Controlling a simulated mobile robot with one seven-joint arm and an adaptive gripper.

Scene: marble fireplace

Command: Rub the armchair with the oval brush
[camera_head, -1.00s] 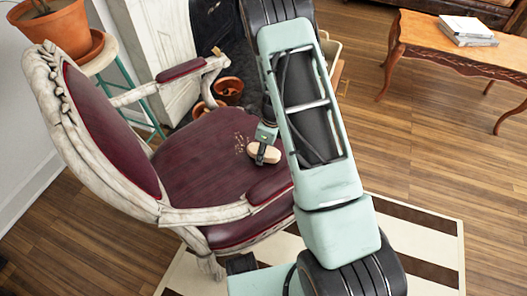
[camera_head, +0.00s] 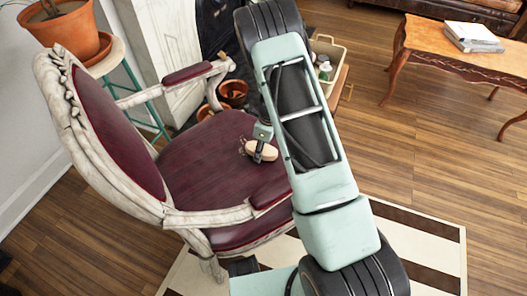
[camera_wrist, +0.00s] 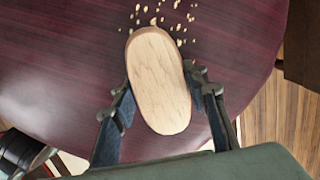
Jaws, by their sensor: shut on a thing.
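The armchair (camera_head: 195,165) has a carved whitish frame and dark red upholstery. Its seat fills much of the wrist view (camera_wrist: 60,70). My gripper (camera_head: 259,146) is over the right part of the seat, shut on the oval brush (camera_head: 263,152). In the wrist view the brush (camera_wrist: 158,80) shows its pale wooden back between my two fingers. Its underside is hidden, so I cannot tell if it touches the seat. Pale crumbs (camera_wrist: 160,16) lie on the seat just beyond the brush; a few show beside it in the head view.
A potted plant (camera_head: 66,32) stands on a stool behind the chair. Small terracotta pots (camera_head: 232,92) and a cream basket (camera_head: 326,46) are beyond the seat. A wooden table with books (camera_head: 440,50) is at the upper right. A striped rug (camera_head: 420,225) lies below; open floor is at right.

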